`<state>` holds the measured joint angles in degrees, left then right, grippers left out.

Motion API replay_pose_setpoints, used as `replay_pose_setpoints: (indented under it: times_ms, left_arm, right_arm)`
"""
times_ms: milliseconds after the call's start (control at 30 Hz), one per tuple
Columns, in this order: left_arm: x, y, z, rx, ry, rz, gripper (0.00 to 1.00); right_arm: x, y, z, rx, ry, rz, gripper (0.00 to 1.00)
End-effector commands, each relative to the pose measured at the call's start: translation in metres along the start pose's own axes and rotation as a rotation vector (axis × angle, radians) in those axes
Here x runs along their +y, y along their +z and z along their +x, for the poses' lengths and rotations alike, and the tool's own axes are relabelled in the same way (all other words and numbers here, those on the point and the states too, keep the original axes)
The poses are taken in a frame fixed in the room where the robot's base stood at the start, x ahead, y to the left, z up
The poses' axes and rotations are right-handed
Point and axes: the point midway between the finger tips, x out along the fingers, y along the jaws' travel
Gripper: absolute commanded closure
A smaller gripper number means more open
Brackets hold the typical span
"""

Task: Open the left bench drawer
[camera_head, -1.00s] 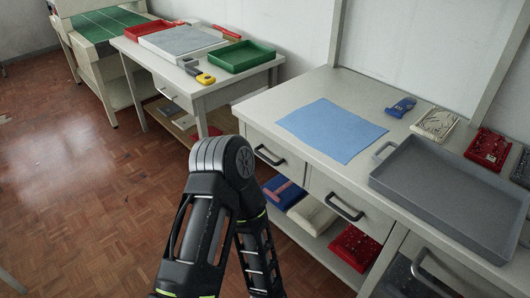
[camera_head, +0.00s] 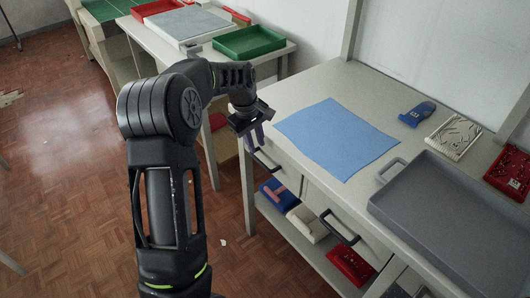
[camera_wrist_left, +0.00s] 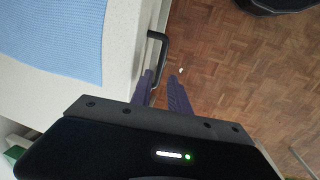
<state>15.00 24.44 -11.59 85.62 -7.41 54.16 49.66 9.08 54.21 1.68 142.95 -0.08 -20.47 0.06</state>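The left bench drawer (camera_head: 288,168) is the pale front under the left end of the bench, and it looks shut. Its dark bar handle (camera_head: 266,161) is partly hidden by my left gripper (camera_head: 256,138) in the head view. In the left wrist view the handle (camera_wrist_left: 163,45) stands out from the pale bench side, just ahead of my left gripper (camera_wrist_left: 161,78). The purple fingers are apart, with the handle's near end seemingly between them. I cannot tell whether they touch it. My right gripper is in neither view.
A blue cloth (camera_head: 337,138) and a grey tray (camera_head: 455,215) lie on the bench top. A second drawer handle (camera_head: 340,228) is to the right. A lower shelf holds a red box (camera_head: 350,265) and other items. The parquet floor (camera_head: 75,190) is clear at left.

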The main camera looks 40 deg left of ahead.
Motion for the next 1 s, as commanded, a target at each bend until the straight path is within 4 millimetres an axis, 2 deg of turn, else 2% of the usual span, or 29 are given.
replay_pose_setpoints:
  times_ms: [367,800,1000]
  left_arm:
    - [0.000,0.002,0.009,-0.003,-0.002,0.004,0.78]
    - [0.000,0.002,0.069,-0.003,-0.003,0.004,0.78]
    - [0.000,0.001,0.080,-0.001,0.000,0.005,0.78]
  right_arm:
    - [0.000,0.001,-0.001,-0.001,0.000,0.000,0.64]
    - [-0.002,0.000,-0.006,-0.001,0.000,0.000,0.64]
    - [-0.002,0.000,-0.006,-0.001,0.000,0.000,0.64]
